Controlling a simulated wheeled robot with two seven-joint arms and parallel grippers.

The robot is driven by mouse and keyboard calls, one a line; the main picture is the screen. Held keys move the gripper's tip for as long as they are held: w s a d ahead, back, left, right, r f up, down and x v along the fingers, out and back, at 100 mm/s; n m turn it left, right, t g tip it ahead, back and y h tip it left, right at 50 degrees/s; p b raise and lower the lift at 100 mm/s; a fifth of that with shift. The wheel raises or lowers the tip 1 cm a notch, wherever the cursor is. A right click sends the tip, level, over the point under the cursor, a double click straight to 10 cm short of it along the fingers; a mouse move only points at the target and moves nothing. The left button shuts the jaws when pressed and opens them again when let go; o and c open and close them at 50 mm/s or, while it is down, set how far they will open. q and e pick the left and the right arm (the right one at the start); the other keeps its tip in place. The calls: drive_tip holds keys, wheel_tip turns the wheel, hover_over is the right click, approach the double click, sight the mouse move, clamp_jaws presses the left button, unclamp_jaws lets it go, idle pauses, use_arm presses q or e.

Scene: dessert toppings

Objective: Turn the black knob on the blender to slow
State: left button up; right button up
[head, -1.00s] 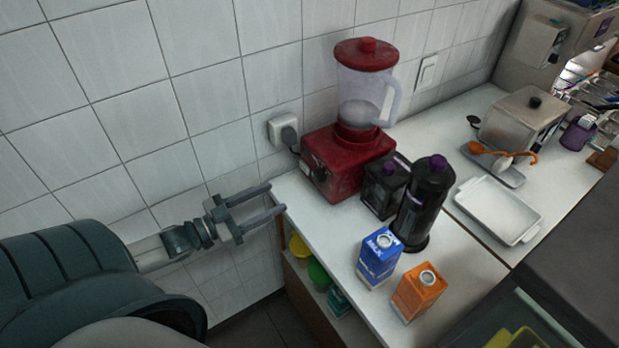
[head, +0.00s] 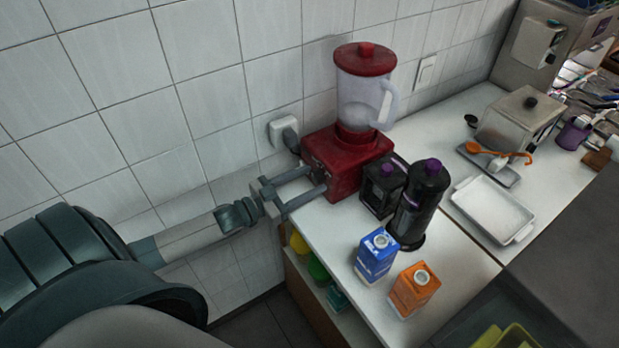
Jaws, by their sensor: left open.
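The red blender (head: 358,165) stands upright on the white counter against the tiled wall, with a clear jug (head: 357,103) and a red lid. My left gripper (head: 317,180) is open, its two fingers pointing right at the left face of the blender base. The fingertips are at or very close to that face. The black knob is hidden or too small to make out behind the fingers, so I cannot tell its setting or whether the fingers touch it. My right gripper is not in view.
A short black bottle (head: 380,190) and a tall black bottle (head: 424,205) stand right of the blender. A blue milk carton (head: 376,258) and an orange carton (head: 413,290) stand in front. A wall plug (head: 284,131) with a cord sits behind my left gripper. A white tray (head: 525,236) lies right.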

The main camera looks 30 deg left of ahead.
use_arm(q)
drive_tip(key=shift+w+d, duration=0.15)
drive_tip(key=shift+w, duration=0.2)
drive_tip(key=c, duration=1)
drive_tip(key=shift+c, duration=0.2)
drive_tip(key=shift+m, duration=0.3)
drive_tip(key=m, duration=0.3)
drive_tip(key=shift+b, duration=0.3)
drive_tip(key=shift+m+b, duration=0.4)
drive_tip(key=shift+m, duration=1.7)
